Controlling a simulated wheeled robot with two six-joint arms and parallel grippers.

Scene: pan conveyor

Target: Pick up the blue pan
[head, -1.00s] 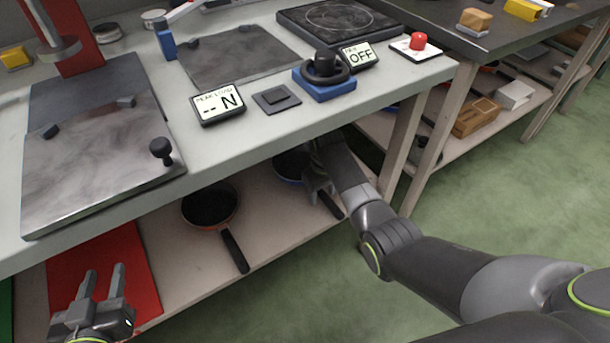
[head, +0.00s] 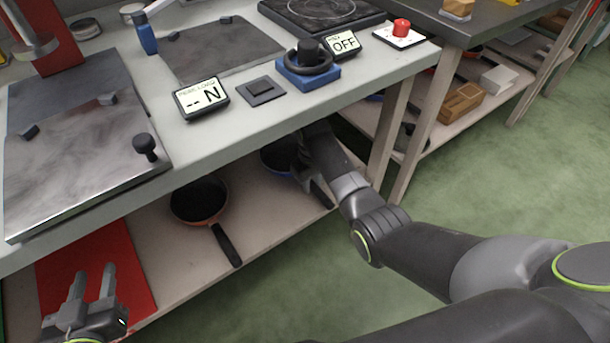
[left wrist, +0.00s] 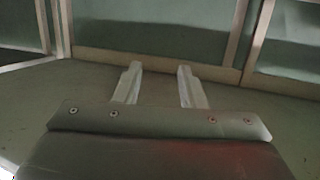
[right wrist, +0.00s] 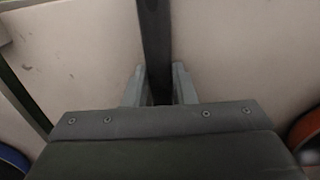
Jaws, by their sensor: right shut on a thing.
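The blue pan (head: 275,160) sits on the lower shelf under the table; my right arm hides part of it in the head view. My right gripper (head: 312,184) is at its dark handle (head: 322,197). In the right wrist view the handle (right wrist: 155,40) runs between the fingers, and my right gripper (right wrist: 158,85) is shut on it. A blue rim (right wrist: 12,160) shows at the lower left there; I cannot tell if it is the same pan. My left gripper (head: 92,285) is open and empty in front of the red mat; it also shows in the left wrist view (left wrist: 157,75).
An orange pan (head: 200,200) lies left of the blue one, its handle toward the shelf's front. A red mat (head: 125,255) is further left. The tabletop (head: 240,120) overhangs the shelf, and a table leg (head: 388,140) stands right of my right arm. Green floor in front is clear.

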